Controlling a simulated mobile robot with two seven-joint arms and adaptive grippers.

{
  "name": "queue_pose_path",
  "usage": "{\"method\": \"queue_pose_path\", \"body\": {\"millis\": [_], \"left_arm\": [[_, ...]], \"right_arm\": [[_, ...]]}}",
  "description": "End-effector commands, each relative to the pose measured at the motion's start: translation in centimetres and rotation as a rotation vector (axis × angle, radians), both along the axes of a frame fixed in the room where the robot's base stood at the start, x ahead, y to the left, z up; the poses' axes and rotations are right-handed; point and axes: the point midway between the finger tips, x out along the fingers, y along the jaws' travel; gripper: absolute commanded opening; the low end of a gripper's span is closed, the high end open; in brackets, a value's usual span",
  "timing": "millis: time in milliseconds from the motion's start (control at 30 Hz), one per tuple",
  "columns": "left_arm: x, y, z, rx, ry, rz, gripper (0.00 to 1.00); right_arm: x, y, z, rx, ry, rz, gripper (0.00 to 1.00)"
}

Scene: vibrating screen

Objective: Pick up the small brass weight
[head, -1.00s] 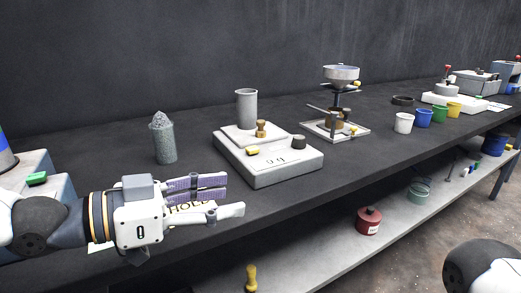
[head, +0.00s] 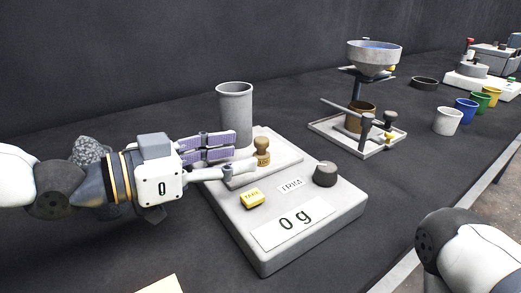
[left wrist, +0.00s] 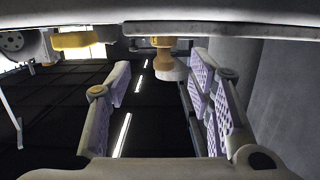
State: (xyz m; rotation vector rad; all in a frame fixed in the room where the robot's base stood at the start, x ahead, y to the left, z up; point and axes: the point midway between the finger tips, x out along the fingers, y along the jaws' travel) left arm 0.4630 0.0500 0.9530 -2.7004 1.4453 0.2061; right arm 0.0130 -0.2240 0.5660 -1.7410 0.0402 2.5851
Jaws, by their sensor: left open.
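The small brass weight (head: 262,151), with a knob top, stands upright on the raised pan (head: 272,170) of the white balance. The display (head: 293,222) reads 0 g. My left gripper (head: 246,158) is open and reaches in from the left over the pan, its fingertips just left of the weight. In the left wrist view, which looks inverted, the weight (left wrist: 165,62) shows between the two fingertips, near their far ends, and nothing is gripped. My right gripper is out of view.
The balance has a yellow button (head: 251,198) and a dark knob (head: 325,173). A funnel stand (head: 358,88) is at the right, with several coloured cups beyond. A grey rock heap (head: 92,150) is behind my left arm.

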Motion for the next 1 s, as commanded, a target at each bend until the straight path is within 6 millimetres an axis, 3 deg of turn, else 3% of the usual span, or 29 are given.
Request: {"method": "queue_pose_path", "body": {"millis": [333,600,833,1000], "left_arm": [[3.3,-4.5,-0.4,0.001,-0.002,0.000,0.48],[3.7,-5.1,-0.3,-0.002,-0.003,0.002,0.48],[3.7,-5.1,-0.3,-0.001,-0.002,0.002,0.00],[3.7,-5.1,-0.3,-0.001,-0.002,0.002,0.00]], "right_arm": [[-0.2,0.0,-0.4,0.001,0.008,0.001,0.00],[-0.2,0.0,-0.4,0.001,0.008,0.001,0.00],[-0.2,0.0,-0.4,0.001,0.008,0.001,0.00],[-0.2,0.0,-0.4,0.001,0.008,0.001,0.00]]}}
